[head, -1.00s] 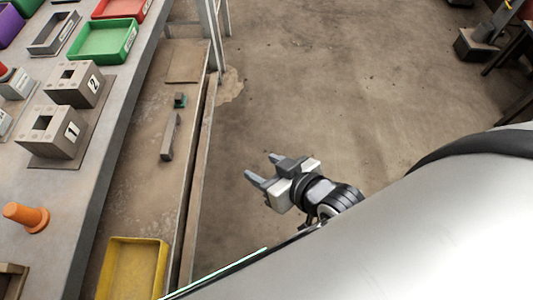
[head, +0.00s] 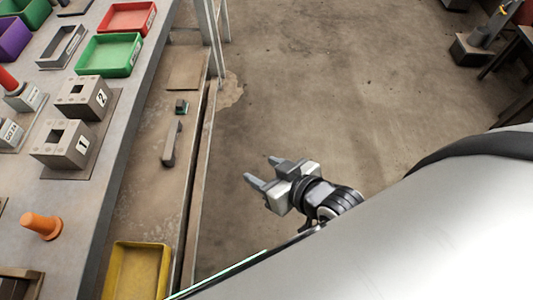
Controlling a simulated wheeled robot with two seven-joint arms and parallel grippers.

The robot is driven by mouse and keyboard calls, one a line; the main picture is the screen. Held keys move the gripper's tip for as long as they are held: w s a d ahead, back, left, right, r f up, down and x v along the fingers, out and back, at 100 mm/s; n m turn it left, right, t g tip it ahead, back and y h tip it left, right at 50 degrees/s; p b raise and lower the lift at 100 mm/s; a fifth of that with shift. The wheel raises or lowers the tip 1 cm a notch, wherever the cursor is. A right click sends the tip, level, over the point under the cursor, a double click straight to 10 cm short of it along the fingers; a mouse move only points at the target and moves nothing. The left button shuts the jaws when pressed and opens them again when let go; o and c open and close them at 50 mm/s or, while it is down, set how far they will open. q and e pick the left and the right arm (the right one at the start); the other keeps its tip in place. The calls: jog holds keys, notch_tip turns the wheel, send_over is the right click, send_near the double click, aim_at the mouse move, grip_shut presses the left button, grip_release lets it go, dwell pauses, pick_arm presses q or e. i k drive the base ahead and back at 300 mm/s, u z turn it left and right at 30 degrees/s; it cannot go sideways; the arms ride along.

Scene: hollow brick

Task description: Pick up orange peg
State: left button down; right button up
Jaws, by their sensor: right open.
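The orange peg (head: 42,226) stands upright on the grey table (head: 92,205) at the lower left of the head view, its wide flange at the table. My right gripper (head: 256,170) is open and empty. It is over the floor, to the right of the table and well apart from the peg, with its fingers pointing up and left in the picture. My left gripper is not in view.
Hollow bricks marked 1 (head: 66,143) and 2 (head: 85,95) stand behind the peg. Green (head: 109,55), red (head: 126,17) and purple (head: 10,38) trays are farther back. A yellow tray (head: 137,272) sits on the lower shelf (head: 140,205), between table and gripper.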

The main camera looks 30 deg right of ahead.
aim_at(49, 228)
jog(key=k, duration=2)
